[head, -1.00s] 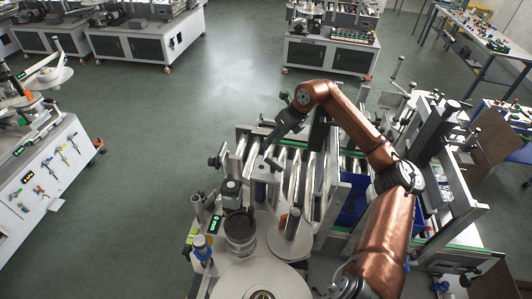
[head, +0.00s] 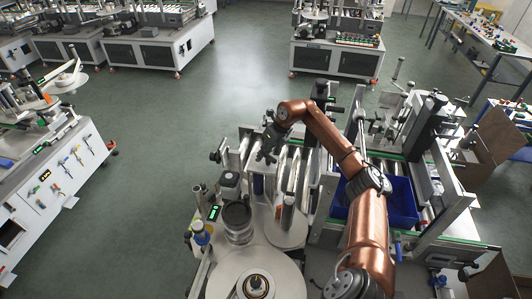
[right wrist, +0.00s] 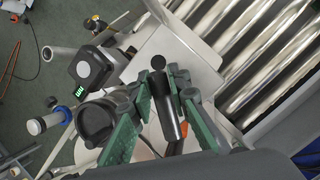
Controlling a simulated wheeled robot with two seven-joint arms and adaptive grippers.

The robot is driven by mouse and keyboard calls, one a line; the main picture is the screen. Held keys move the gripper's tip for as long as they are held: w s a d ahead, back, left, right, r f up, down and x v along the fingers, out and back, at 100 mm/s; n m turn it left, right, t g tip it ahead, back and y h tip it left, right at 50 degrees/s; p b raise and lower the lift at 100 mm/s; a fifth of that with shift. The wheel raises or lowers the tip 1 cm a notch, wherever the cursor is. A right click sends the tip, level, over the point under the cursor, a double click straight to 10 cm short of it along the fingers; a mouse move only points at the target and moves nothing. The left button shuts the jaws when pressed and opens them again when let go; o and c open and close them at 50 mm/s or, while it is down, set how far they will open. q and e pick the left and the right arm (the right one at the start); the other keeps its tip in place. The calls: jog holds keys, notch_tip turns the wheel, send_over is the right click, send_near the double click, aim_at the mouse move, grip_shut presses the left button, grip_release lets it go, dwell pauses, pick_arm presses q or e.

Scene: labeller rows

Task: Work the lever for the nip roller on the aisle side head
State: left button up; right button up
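The labeller head with its reels and rollers stands below the middle in the head view. My right gripper (head: 266,154) hangs over it from the right, fingers pointing down. In the right wrist view my right gripper (right wrist: 162,80) is open, its green-padded fingers on either side of a black round-ended lever (right wrist: 170,112). I cannot tell whether a finger touches the lever, and it does not show clearly in the head view. A black cylindrical part (right wrist: 97,122) stands just left of the fingers. My left gripper is not in view.
Shiny conveyor rollers (right wrist: 245,45) lie right of the gripper in the right wrist view. A blue bin (head: 398,205) stands beside my right arm. A large pale disc (head: 235,272) lies in front. Open floor is behind and left of the machine.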

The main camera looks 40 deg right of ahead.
aim_at(268, 155)
jog(key=shift+d+r, duration=0.35)
jog(key=shift+r, duration=0.05)
jog(key=c, duration=0.3)
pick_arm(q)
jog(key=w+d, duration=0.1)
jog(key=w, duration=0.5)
pick_arm(e)
jog(key=shift+s+r, duration=0.15)
jog(key=shift+s, duration=0.1)
grip_shut()
jog(key=shift+s+a+r, duration=0.15)
jog(key=shift+s, duration=0.15)
jog(key=shift+s+d+r, duration=0.15)
jog(key=shift+s+d, duration=0.05)
jog(key=shift+s, duration=0.55)
jog(key=shift+s+a+r, duration=0.15)
jog(key=shift+s, duration=0.1)
jog(key=shift+s+r, duration=0.1)
jog(key=shift+s, duration=0.2)
jog(key=shift+s+r, duration=0.1)
jog(key=shift+s, duration=0.45)
jog(key=shift+w, duration=0.2)
jog(key=shift+w+a+f, duration=0.1)
jog(key=shift+w+f, duration=0.15)
jog(key=shift+w, duration=0.25)
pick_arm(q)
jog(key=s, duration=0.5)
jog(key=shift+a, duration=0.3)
pick_arm(e)
jog(key=shift+w, duration=0.1)
